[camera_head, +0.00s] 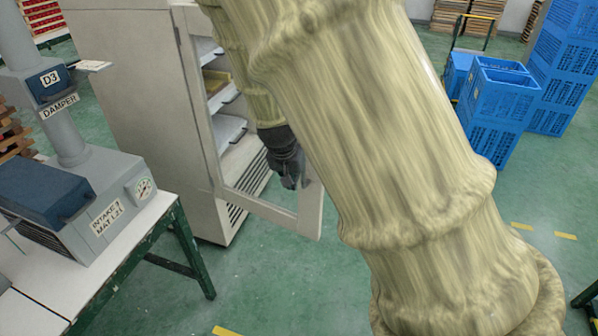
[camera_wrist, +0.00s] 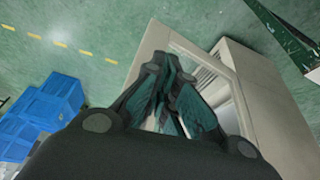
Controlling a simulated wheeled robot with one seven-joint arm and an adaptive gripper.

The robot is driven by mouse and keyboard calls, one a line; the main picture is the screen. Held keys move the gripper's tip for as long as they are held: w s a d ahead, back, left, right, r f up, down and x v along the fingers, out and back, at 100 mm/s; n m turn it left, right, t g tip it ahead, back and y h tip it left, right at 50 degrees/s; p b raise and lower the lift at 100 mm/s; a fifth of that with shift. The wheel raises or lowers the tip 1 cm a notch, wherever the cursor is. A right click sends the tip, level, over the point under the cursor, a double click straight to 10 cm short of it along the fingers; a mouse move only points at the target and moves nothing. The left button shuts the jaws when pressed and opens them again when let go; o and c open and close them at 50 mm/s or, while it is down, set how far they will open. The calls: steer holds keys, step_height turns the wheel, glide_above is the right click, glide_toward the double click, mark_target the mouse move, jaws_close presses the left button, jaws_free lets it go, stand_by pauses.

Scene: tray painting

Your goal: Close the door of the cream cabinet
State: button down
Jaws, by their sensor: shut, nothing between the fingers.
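The cream cabinet (camera_head: 138,105) stands left of centre in the head view, with shelves showing inside. Its door (camera_head: 308,212), a cream frame around a window, stands open and swung out to the right; my arm hides its upper part. My gripper (camera_head: 290,183) is shut and empty, pointing down by the outer side of the door frame. In the wrist view the shut fingers (camera_wrist: 168,68) lie in front of the door frame (camera_wrist: 146,48), with the cabinet body (camera_wrist: 265,95) to the right. I cannot tell whether the fingers touch the door.
A worktable (camera_head: 150,222) with a grey damper unit (camera_head: 110,190) stands at the left, near the cabinet. Blue crates (camera_head: 500,105) are stacked at the right and also show in the wrist view (camera_wrist: 48,105). The green floor in front of the door is clear.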

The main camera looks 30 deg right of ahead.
steer(key=w+d+f+p, duration=0.4)
steer(key=w+d+f, duration=0.2)
steer(key=shift+f+m, duration=0.15)
steer(key=shift+m, duration=0.15)
stand_by(0.8)
steer(key=shift+w+d, duration=0.1)
steer(key=shift+w, duration=0.05)
